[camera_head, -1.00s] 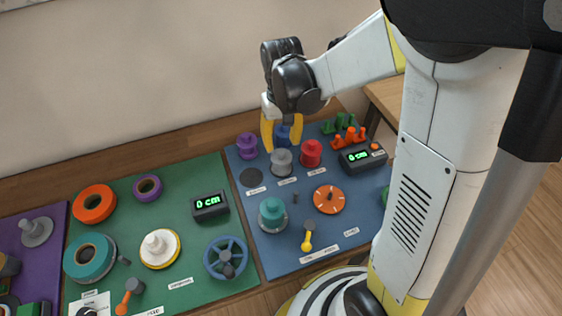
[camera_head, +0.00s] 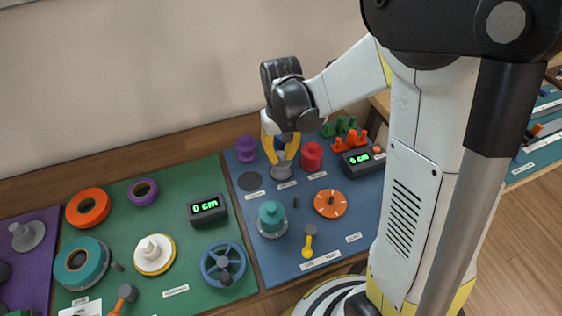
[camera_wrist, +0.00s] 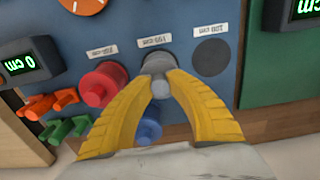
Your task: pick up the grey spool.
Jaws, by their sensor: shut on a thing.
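The grey spool (camera_head: 281,171) stands on the blue mat (camera_head: 336,245), between the purple spool and the red spool. My gripper (camera_head: 281,160) is above it with its yellow fingers pointing down, shut on its upper part. In the wrist view my gripper (camera_wrist: 161,84) has one finger on each side of the grey spool (camera_wrist: 158,62). Its wide base shows beyond the fingertips, near a white label. I cannot tell whether the base touches the mat.
A red spool (camera_head: 312,155) stands close on the right and a purple spool (camera_head: 246,148) on the left. A blue spool (camera_wrist: 148,126) is just behind the fingers. A black disc (camera_head: 250,181), a teal spool (camera_head: 271,217) and an orange dial (camera_head: 330,204) lie nearer.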

